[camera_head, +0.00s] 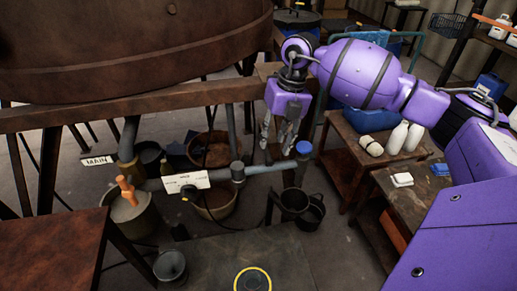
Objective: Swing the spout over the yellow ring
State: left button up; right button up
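A grey pipe (268,168), which looks like the spout, runs level from a valve with a white label (186,182) to an end with a blue cap or knob (304,148). The yellow ring (252,280) lies on a dark plate at the bottom centre, nearer to me than the pipe. My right gripper (278,148) hangs fingers down by the pipe's blue end, just left of it in the picture. Its fingers are apart with nothing seen between them; whether they touch the pipe I cannot tell. My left gripper is not in view.
A large brown vat (140,45) on a rusty beam fills the upper left. Buckets (290,203) stand below the pipe, and a small pail (170,266) stands left of the plate. An orange handle (127,190) rises at left. A bench (410,205) with white bottles is at right.

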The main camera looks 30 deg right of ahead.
aim_at(270, 157)
jog(key=shift+w+f, duration=0.1)
jog(key=shift+f, duration=0.25)
jog(key=f, duration=0.2)
jog(key=a+f, duration=0.1)
jog(key=f, duration=0.3)
jog(key=shift+s+a, duration=0.25)
jog(key=shift+s, duration=0.2)
jog(key=shift+f, duration=0.1)
jog(key=shift+c, duration=0.4)
grip_shut()
